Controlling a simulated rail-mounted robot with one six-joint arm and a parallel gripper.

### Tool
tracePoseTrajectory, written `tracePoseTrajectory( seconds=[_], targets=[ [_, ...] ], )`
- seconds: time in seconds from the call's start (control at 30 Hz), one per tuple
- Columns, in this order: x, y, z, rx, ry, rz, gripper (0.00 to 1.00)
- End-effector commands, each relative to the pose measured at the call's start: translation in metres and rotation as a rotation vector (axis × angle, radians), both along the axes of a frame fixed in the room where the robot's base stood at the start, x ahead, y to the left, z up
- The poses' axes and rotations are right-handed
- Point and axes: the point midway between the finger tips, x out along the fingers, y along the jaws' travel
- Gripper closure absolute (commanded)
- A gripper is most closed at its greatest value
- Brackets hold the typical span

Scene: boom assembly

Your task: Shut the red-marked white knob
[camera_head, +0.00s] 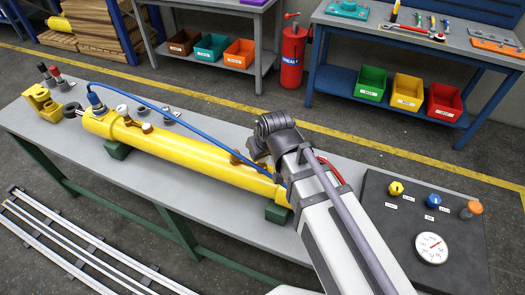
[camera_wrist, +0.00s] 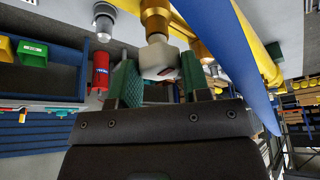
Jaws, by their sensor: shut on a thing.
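The white knob (camera_wrist: 157,56) with a red mark on its right side sits on a brass fitting (camera_wrist: 155,20) in the wrist view. My gripper (camera_wrist: 158,68) has its two green-padded fingers on either side of the knob and is shut on it. The yellow cylinder (camera_head: 180,150) lies on the grey bench in the head view, and my arm's end reaches over its right part. My fingers and the gripped knob are hidden behind my arm in the head view.
A blue hose (camera_head: 160,107) arches over the cylinder and passes close to my gripper in the wrist view (camera_wrist: 228,55). A dark panel (camera_head: 385,250) with coloured knobs and a gauge (camera_head: 431,247) lies at the right. A yellow clevis (camera_head: 41,101) stands at the left end.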

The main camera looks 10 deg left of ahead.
Motion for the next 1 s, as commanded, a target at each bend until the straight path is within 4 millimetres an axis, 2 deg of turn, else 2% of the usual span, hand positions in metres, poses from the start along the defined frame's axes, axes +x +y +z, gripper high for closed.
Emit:
tracePoseTrajectory(
  seconds=[0.3,0.73,0.77,1.0],
  targets=[
    [-0.0004,0.0,-0.0002,-0.001,0.002,-0.093,0.8],
    [-0.0005,-0.0001,-0.0003,-0.001,0.002,-0.104,0.8],
    [-0.0005,-0.0001,-0.0003,-0.001,0.002,-0.104,0.56],
    [-0.0004,0.0001,-0.0002,0.0,0.001,-0.103,0.33]
  ],
)
